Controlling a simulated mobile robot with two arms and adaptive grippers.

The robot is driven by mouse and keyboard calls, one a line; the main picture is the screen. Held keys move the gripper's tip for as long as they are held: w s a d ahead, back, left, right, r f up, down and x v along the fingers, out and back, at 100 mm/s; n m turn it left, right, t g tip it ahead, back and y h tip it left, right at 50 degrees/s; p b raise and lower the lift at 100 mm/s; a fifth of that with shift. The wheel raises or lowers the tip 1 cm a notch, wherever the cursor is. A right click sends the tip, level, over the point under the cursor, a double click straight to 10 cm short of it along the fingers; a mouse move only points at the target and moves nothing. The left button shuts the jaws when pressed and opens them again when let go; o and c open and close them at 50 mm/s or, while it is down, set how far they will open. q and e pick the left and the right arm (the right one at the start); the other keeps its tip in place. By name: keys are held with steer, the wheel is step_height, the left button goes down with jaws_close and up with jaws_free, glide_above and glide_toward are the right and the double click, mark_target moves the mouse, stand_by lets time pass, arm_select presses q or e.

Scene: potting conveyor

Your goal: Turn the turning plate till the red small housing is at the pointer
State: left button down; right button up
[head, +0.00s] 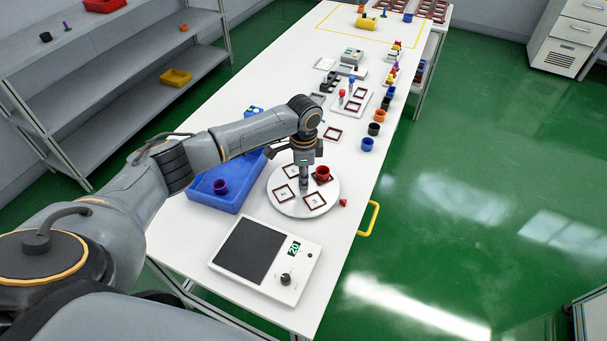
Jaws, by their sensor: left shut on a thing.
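The round white turning plate (303,210) lies on the table and bears several dark square frames. The red small housing (323,173) stands in a frame at the plate's right far side. The red pointer (343,203) is on the table just off the plate's right edge, nearer to me than the housing, so the two are apart. My left gripper (304,182) points down at the plate's middle and is shut on the grey post there; its fingertips are hard to make out. My right gripper is not in view.
A blue bin (212,203) with a purple cup stands left of the plate. A scale-like device (266,258) lies in front. Blue, black and orange cups (367,144) line the table's right edge. A yellow handle (369,219) sticks out there. Shelves (150,90) stand at left.

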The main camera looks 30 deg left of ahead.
arm_select(q)
steer(key=shift+m+p, duration=0.65)
steer(key=shift+m, duration=2.05)
steer(key=shift+d+m, duration=0.1)
steer(key=shift+m, duration=2.7)
steer(key=c, duration=1.1)
jaws_free()
step_height(320, 180, up, 12)
